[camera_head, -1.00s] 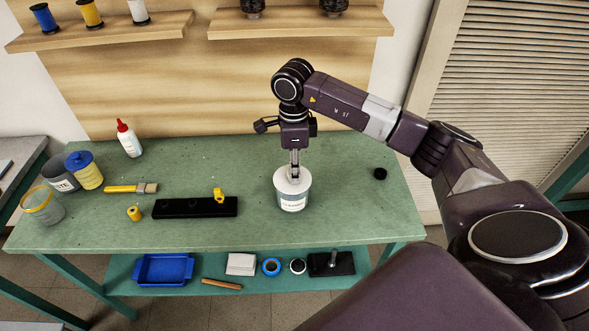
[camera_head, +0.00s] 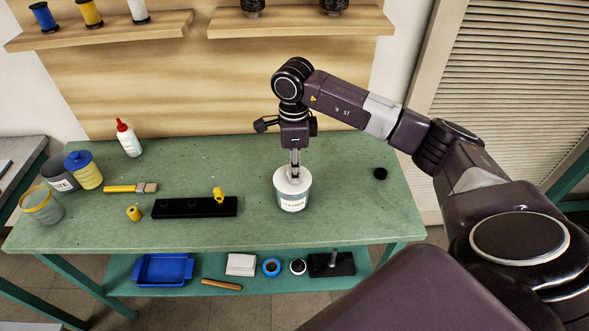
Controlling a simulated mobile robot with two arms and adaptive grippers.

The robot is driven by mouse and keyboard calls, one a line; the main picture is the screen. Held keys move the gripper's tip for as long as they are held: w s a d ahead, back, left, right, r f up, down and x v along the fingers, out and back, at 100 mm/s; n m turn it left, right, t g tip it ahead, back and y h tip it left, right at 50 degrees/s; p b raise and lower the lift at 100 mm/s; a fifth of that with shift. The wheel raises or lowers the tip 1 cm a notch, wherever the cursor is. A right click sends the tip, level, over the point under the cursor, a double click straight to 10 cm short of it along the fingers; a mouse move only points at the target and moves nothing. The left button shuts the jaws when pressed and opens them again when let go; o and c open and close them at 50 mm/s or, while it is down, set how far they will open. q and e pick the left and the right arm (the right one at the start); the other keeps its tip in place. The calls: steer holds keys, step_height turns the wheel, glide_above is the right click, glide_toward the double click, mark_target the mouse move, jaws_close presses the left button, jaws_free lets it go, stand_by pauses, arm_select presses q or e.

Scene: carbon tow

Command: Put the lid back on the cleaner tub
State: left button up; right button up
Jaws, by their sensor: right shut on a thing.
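The cleaner tub (camera_head: 293,201) is a white round tub with a grey label band. It stands upright on the green bench, right of the middle. My right gripper (camera_head: 294,177) points straight down at the top of the tub. Its narrow fingers are shut on the white lid (camera_head: 285,182), which lies at the tub's mouth. I cannot tell whether the lid is fully seated, as its edge blends with the white rim. My left gripper is out of view.
A small black round piece (camera_head: 380,173) lies right of the tub. A black block (camera_head: 180,208) and a yellow piece (camera_head: 218,195) are to the left.

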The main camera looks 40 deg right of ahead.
steer(key=shift+f+b, duration=0.15)
steer(key=shift+b, duration=0.2)
stand_by(0.9)
stand_by(0.3)
steer(key=o, duration=1.5)
steer(key=shift+c, duration=0.2)
steer(key=shift+r+p, duration=2.1)
steer(key=shift+r, duration=1.45)
steer(key=shift+c, duration=0.5)
jaws_close()
